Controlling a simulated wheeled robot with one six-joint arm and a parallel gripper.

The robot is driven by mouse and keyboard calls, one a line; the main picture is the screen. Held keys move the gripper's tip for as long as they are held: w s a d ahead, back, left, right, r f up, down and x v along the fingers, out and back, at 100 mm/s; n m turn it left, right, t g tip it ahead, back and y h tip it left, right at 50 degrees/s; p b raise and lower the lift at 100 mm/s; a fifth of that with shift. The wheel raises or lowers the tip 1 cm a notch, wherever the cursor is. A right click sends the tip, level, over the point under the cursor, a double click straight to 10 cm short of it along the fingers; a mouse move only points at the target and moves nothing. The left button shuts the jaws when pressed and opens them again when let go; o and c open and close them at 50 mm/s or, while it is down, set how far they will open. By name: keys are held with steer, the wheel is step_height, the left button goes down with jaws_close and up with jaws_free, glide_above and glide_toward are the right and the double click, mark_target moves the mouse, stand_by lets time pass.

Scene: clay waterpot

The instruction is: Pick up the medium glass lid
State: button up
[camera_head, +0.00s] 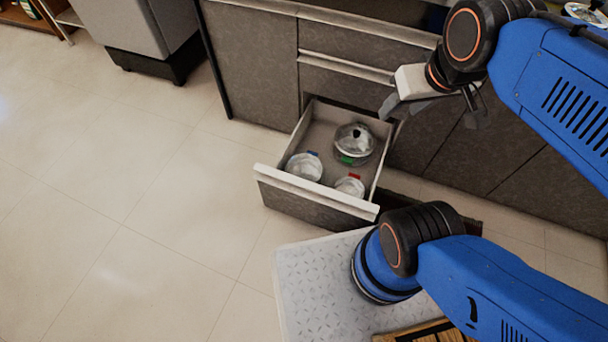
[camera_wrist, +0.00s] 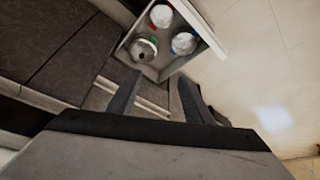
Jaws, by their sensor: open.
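An open drawer (camera_head: 275,172) holds three glass lids. The lid with a blue mark (camera_head: 305,168), at the drawer's left, looks mid-sized; it also shows in the wrist view (camera_wrist: 183,44). The largest lid, with a green mark (camera_head: 354,139), lies at the back, and it shows in the wrist view (camera_wrist: 143,51). The smallest-looking lid, with a red mark (camera_head: 349,187), is at the front right; it also shows in the wrist view (camera_wrist: 161,16). My gripper (camera_head: 432,110) is open and empty, above and right of the drawer, apart from all lids. Its fingers also show in the wrist view (camera_wrist: 161,82).
Dark cabinets (camera_head: 255,65) with closed drawers stand behind the open drawer and to its right. A grey bin-like unit (camera_head: 140,25) stands at the upper left. Tiled floor (camera_head: 120,190) to the left is clear.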

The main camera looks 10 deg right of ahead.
stand_by(0.5)
steer(key=w+d+r+n+g, duration=0.1)
steer(key=w+d+r+n, duration=0.3)
steer(key=w+r, duration=0.8)
steer(key=w+d+r+n+g, duration=0.1)
steer(key=w+d+r+n, duration=0.2)
steer(key=w+d+r, duration=0.35)
steer(key=w+d+r+n+g+h, duration=0.1)
steer(key=w+d+r+n, duration=0.25)
steer(key=w, duration=0.55)
steer(key=w+d+r+n, duration=0.3)
steer(key=w+d+r, duration=0.2)
steer(key=w+r, duration=0.15)
steer(key=w+d+n+g, duration=0.2)
steer(key=w+d+n, duration=0.3)
steer(key=w+d, duration=0.55)
steer(key=shift+m, duration=0.25)
steer(key=f, duration=0.4)
steer(key=d+f, duration=0.1)
steer(key=f, duration=0.3)
steer(key=d+f, duration=0.1)
steer(key=f, duration=0.3)
steer(key=shift+s, duration=0.25)
steer(key=shift+d+f, duration=0.25)
steer(key=shift+f, duration=1.05)
steer(key=shift+d+f, duration=0.25)
steer(key=shift+f, duration=1.05)
jaws_close()
